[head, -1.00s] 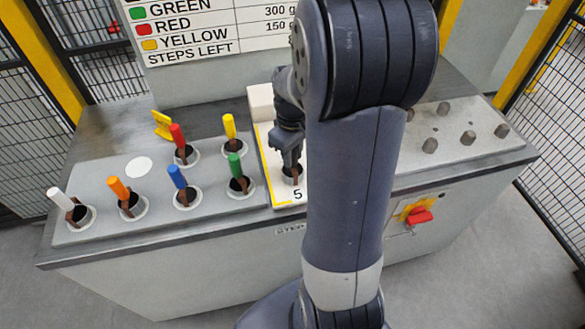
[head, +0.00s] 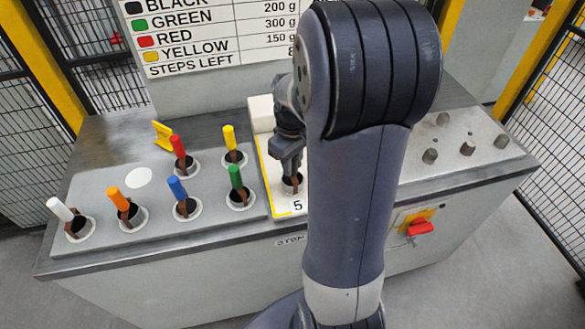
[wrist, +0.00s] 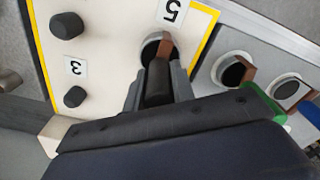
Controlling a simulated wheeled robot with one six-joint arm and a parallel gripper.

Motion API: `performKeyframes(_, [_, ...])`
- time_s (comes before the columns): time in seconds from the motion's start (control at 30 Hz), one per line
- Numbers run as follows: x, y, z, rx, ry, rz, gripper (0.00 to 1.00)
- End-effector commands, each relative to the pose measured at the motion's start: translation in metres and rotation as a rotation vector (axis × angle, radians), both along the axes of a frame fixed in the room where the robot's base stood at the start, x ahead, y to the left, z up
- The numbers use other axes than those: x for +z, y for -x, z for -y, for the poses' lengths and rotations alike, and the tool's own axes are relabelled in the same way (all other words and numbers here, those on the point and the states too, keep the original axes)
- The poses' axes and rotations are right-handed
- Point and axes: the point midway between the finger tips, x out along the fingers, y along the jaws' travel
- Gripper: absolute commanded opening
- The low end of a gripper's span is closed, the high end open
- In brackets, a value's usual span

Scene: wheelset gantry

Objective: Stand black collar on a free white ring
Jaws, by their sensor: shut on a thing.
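The black collar (wrist: 157,82) has a dark upright grip and a brown strip. It is at the plate marked 5 (head: 282,211), over a round opening. My gripper (wrist: 157,90) is shut on its grip; in the head view my gripper (head: 289,165) is partly hidden by my arm. A flat white disc (head: 138,178) on the grey panel (head: 100,205) has nothing standing on it. Several other collars stand on white rings there: white (head: 60,209), orange (head: 118,198), blue (head: 177,187), green (head: 235,176), red (head: 178,144) and yellow (head: 229,137).
Several dark knobs (head: 467,148) and a red switch (head: 420,228) are on the right. The wrist view shows two knobs (wrist: 67,25) beside a label 3. A weight chart (head: 215,30) is behind.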

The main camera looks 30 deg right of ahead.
Motion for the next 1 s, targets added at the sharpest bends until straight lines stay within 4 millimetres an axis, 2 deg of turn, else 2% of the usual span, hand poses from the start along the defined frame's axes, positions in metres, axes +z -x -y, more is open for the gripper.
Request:
performKeyframes(0.2, [0.042, -0.001, 0.000, 0.000, 0.003, 0.009, 0.00])
performKeyframes(0.4, [0.075, -0.001, 0.000, 0.000, 0.001, 0.006, 0.00])
performKeyframes(0.6, [0.095, -0.001, 0.000, 0.000, 0.001, 0.003, 0.00])
performKeyframes(1.0, [0.119, 0.000, 0.000, 0.000, 0.000, 0.002, 0.00])
